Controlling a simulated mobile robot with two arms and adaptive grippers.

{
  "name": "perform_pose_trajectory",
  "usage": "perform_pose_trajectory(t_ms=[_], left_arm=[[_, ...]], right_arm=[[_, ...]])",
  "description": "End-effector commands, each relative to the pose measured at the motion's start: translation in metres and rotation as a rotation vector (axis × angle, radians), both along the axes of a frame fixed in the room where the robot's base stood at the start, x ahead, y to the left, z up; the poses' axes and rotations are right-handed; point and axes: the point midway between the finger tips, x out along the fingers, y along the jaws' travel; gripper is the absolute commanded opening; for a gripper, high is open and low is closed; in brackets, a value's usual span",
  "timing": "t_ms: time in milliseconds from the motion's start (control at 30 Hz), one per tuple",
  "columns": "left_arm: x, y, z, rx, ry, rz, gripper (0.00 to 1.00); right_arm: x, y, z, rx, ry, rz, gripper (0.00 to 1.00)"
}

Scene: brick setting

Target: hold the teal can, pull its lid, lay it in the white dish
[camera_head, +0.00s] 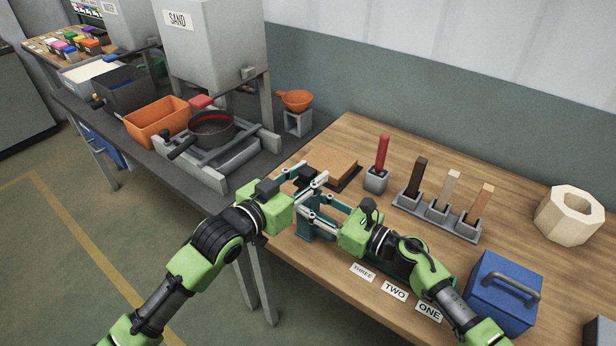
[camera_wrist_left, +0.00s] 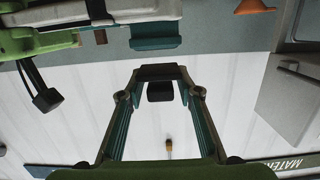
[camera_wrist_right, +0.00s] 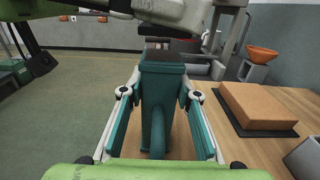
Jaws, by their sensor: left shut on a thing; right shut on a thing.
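My right gripper (camera_wrist_right: 162,122) is shut on the teal can (camera_wrist_right: 162,85), which stands upright between its fingers in the right wrist view. In the head view the can (camera_head: 315,230) is partly hidden behind the grippers at the bench's left edge. My left gripper (camera_head: 312,182) is level above the can, shut on a small dark piece (camera_wrist_left: 160,91), which looks like the lid. I cannot tell whether this piece touches the can. A cream octagonal vessel (camera_head: 570,214) stands at the far right; I cannot tell if it is the white dish.
A brown block (camera_head: 331,166) lies behind the grippers. A red-handled tool (camera_head: 382,152) and a rack of several bars (camera_head: 438,214) stand right of it. A blue box (camera_head: 502,292) and number cards (camera_head: 395,291) are near the front. Bare wood lies between the rack and vessel.

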Motion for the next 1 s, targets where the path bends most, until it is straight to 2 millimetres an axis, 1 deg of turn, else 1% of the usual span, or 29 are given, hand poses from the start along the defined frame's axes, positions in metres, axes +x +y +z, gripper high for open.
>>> perform_pose_trajectory(t_ms=[167, 233, 500, 600, 800, 833, 867, 900, 1000], left_arm=[[0.000, 0.000, 0.000, 0.000, 0.000, 0.000, 0.06], [0.000, 0.000, 0.004, 0.000, -0.001, 0.000, 0.06], [0.000, 0.000, 0.036, -0.001, -0.003, -0.001, 0.06], [0.000, 0.000, 0.040, 0.000, 0.000, 0.000, 0.06], [0.000, 0.000, 0.040, 0.000, 0.001, 0.000, 0.06], [0.000, 0.000, 0.040, -0.001, 0.001, 0.000, 0.06], [0.000, 0.000, 0.040, -0.001, 0.001, 0.000, 0.06], [0.000, 0.000, 0.040, 0.000, 0.000, 0.000, 0.06], [0.000, 0.000, 0.040, 0.000, 0.000, 0.000, 0.06]], right_arm=[[0.000, 0.000, 0.000, 0.000, 0.000, 0.000, 0.00], [0.000, 0.000, 0.000, 0.000, 0.000, 0.000, 0.00], [0.000, 0.000, 0.000, 0.000, 0.000, 0.000, 0.00], [0.000, 0.000, 0.000, 0.000, 0.000, 0.000, 0.00], [0.000, 0.000, 0.000, 0.000, 0.000, 0.000, 0.00], [0.000, 0.000, 0.000, 0.000, 0.000, 0.000, 0.38], [0.000, 0.000, 0.000, 0.000, 0.000, 0.000, 0.45], [0.000, 0.000, 0.000, 0.000, 0.000, 0.000, 0.49], [0.000, 0.000, 0.000, 0.000, 0.000, 0.000, 0.49]])
